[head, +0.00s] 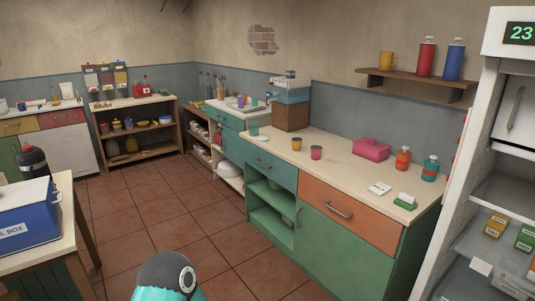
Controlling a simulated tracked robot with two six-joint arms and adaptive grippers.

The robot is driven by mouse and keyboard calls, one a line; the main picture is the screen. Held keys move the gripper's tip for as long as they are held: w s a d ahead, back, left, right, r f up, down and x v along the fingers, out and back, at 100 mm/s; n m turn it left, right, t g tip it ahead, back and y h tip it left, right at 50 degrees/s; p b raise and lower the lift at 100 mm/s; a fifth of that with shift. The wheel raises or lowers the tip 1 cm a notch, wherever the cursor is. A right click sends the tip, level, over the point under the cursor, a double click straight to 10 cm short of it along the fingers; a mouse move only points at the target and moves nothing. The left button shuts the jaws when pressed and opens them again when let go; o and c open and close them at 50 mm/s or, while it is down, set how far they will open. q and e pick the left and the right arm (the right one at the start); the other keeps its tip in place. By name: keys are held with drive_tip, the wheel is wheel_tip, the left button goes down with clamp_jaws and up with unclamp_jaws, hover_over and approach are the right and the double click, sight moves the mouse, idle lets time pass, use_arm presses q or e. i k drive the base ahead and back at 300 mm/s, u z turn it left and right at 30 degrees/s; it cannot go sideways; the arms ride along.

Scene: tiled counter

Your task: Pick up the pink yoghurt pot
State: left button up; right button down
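The pink yoghurt pot (316,153) stands upright on the pale counter top (345,167), near its front edge and above the meeting of the teal and orange drawers. A yellow pot (297,144) of similar size stands just to its left and a little farther back. Nothing covers the pink pot. Neither of my grippers shows in the head view; only a rounded teal and dark part, likely a link of my arm, shows at the bottom edge, well short of the counter.
A pink box (371,149), an orange bottle (403,158) and a teal bottle (430,168) stand farther right on the counter. A teal cup (254,128) is to the left. An open fridge (495,150) bounds the right side. The tiled floor (190,215) before the counter is clear.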

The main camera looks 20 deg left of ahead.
sight(315, 150)
drive_tip(key=u, duration=0.45)
drive_tip(key=i, duration=1.9)
drive_tip(key=u, duration=0.5)
drive_tip(key=i, duration=0.75)
drive_tip(key=u, duration=0.15)
